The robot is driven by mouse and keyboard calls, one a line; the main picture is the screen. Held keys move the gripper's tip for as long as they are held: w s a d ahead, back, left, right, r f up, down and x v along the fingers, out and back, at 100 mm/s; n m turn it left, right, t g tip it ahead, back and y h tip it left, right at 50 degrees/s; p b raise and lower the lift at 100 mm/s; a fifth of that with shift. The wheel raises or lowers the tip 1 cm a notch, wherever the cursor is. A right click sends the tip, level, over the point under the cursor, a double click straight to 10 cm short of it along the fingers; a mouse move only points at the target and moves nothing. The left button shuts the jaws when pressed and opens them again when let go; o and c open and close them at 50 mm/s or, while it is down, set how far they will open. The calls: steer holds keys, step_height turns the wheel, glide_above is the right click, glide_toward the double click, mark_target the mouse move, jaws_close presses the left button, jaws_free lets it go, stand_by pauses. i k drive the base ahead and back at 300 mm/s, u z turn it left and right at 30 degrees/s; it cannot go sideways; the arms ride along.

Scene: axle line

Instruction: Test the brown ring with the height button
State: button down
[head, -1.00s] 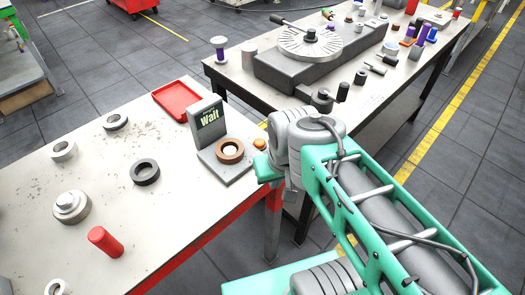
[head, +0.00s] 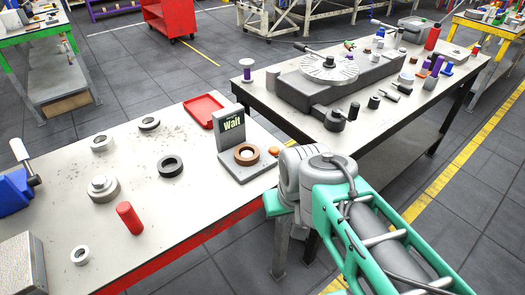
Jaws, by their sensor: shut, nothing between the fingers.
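The brown ring (head: 246,154) lies flat on the base of a grey height tester (head: 231,133), in front of its upright panel. The panel's small screen (head: 232,123) reads "Wait". An orange button (head: 273,150) sits at the right end of the tester's base, beside the ring and apart from it. My arm comes in from the lower right, and its grey joint stands just right of the tester. My gripper does not show in the head view. Nothing is seen touching the ring or the button.
The pale table also holds a black ring (head: 171,166), a red cylinder (head: 129,218), a stepped grey part (head: 103,188), several small grey rings and a red tray (head: 204,111). A blue vise (head: 14,192) is at the left. A second bench (head: 375,120) with a round dial stands behind.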

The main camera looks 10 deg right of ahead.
mark_target(273, 150)
steer(key=u, duration=3.05)
steer(key=k, duration=0.8)
steer(key=z, duration=0.75)
steer(key=i, duration=0.5)
steer(key=z, duration=0.05)
